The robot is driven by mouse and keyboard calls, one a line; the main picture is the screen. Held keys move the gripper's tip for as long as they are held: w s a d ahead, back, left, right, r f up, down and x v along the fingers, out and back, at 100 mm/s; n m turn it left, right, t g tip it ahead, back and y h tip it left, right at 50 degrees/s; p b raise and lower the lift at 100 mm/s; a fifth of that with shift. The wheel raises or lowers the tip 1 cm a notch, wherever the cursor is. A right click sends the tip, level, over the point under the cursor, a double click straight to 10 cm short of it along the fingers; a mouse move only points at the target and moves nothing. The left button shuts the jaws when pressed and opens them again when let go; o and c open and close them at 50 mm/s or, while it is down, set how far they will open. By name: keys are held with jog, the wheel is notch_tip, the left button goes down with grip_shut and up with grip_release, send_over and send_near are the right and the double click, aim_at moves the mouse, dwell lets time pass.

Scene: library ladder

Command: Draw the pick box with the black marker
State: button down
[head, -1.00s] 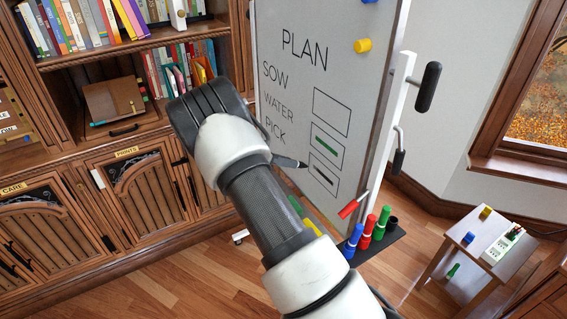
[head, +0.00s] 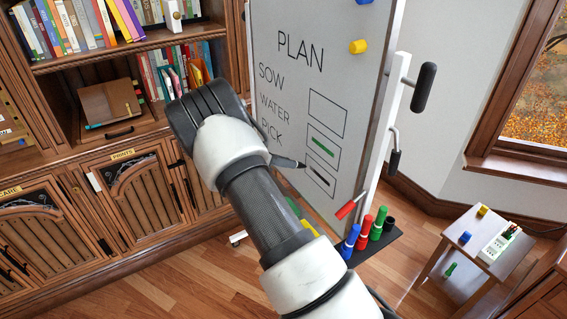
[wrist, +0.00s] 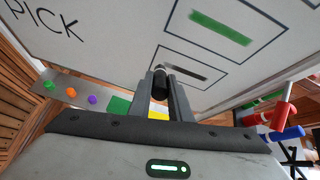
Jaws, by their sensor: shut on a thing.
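The whiteboard (head: 355,85) carries the words SOW, WATER and PICK and three boxes. The pick box (head: 334,187) is the lowest and has a short black stroke inside; it also shows in the wrist view (wrist: 205,85). The middle box holds a green stroke (head: 323,147); the top box is empty. My gripper (wrist: 160,100) is shut on the black marker (wrist: 160,82). In the head view the marker's dark end (head: 288,162) points at the board, beside the pick box's left edge. My arm hides most of the gripper there. I cannot tell whether the tip touches the board.
Several upright markers, one of them blue (head: 350,240), stand on a dark tray (head: 372,247) below the board. A red thing (head: 345,210) leans above it. A small side table (head: 459,255) stands at the right. A wooden bookcase (head: 115,160) is at the left.

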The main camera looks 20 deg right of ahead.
jog(key=shift+w+d, duration=0.1)
jog(key=shift+d, duration=0.35)
jog(key=shift+s+d+p, duration=0.2)
jog(key=shift+s+p, duration=0.05)
jog(key=shift+s, duration=0.75)
jog(key=shift+s+d+p, duration=0.15)
jog(key=shift+s+p, duration=0.05)
jog(key=shift+s, duration=0.75)
jog(key=shift+w+a, duration=0.15)
jog(key=shift+w, duration=0.85)
jog(key=shift+w+a, duration=0.15)
jog(key=shift+w, duration=0.8)
jog(key=s+a, duration=0.1)
jog(key=a, duration=0.5)
jog(key=shift+s, duration=0.1)
jog(key=shift+s+a, duration=0.15)
jog(key=shift+a, duration=0.6)
jog(key=shift+s+a, duration=0.1)
jog(key=shift+a, duration=0.6)
